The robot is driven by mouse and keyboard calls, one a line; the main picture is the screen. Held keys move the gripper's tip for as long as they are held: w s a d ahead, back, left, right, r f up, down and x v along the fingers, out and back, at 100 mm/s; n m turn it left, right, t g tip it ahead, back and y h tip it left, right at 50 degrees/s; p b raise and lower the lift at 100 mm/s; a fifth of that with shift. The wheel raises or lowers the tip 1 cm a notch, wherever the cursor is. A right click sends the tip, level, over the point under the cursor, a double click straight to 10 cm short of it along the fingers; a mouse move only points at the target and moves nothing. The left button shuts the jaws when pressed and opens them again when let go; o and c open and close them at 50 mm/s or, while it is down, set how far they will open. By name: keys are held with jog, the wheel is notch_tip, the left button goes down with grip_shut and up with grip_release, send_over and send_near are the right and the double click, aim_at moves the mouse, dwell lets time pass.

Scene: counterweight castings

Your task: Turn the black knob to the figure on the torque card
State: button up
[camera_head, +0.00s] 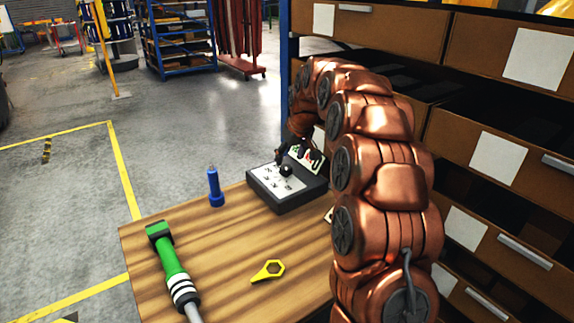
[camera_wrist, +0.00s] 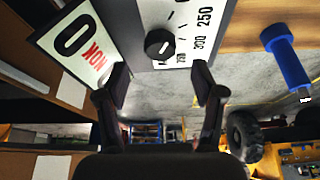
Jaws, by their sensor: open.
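The black knob (camera_head: 285,171) sits on the light dial face of a dark box (camera_head: 300,200) on the wooden table. In the wrist view the knob (camera_wrist: 159,42) shows with printed figures beside it, 250 and 300 among them; its pointer direction is not clear. The torque card (camera_wrist: 72,40), white with a green edge, shows a large black 0 and red letters, the rest cut off. It stands at the box's back in the head view (camera_head: 309,156), too small to read. My gripper (camera_wrist: 162,84) is open, fingers apart and empty, with the knob beyond the fingertips.
A blue tool (camera_head: 215,188) stands left of the box. A green-handled torque wrench (camera_head: 172,265) and a yellow ring-ended piece (camera_head: 268,270) lie on the table (camera_head: 225,240). A drawer rack (camera_head: 470,110) rises close on the right. The table between box and wrench is clear.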

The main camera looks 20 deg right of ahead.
aim_at(286, 167)
jog(key=p+x, duration=0.1)
jog(key=x, duration=0.4)
jog(key=shift+w+f, duration=0.1)
jog(key=shift+f, duration=0.05)
jog(key=c, duration=1.1)
